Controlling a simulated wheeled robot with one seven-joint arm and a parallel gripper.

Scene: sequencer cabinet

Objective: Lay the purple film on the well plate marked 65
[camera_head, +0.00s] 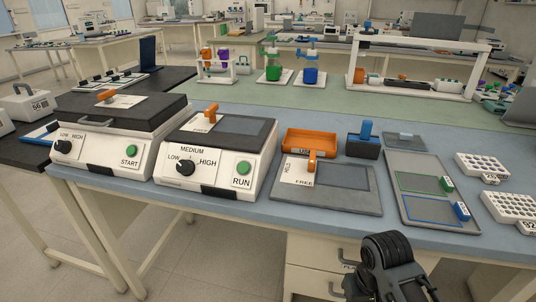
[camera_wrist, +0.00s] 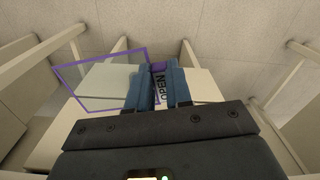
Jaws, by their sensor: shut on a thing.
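The purple film (camera_wrist: 100,84), a clear sheet with a purple border, shows in the wrist view left of and between my fingers. My gripper (camera_wrist: 158,82) is shut on its purple tab, and the film is held in the air above the floor and bench front. A label reading OPEN shows between the fingers. In the head view, two white well plates stand at the right bench edge: a rear plate (camera_head: 482,166) and a front plate (camera_head: 508,206). The gripper itself is outside the head view.
A grey tray (camera_head: 415,163) with green and blue films lies left of the plates. A white rack (camera_head: 417,86) is behind. Drawers sit under the bench.

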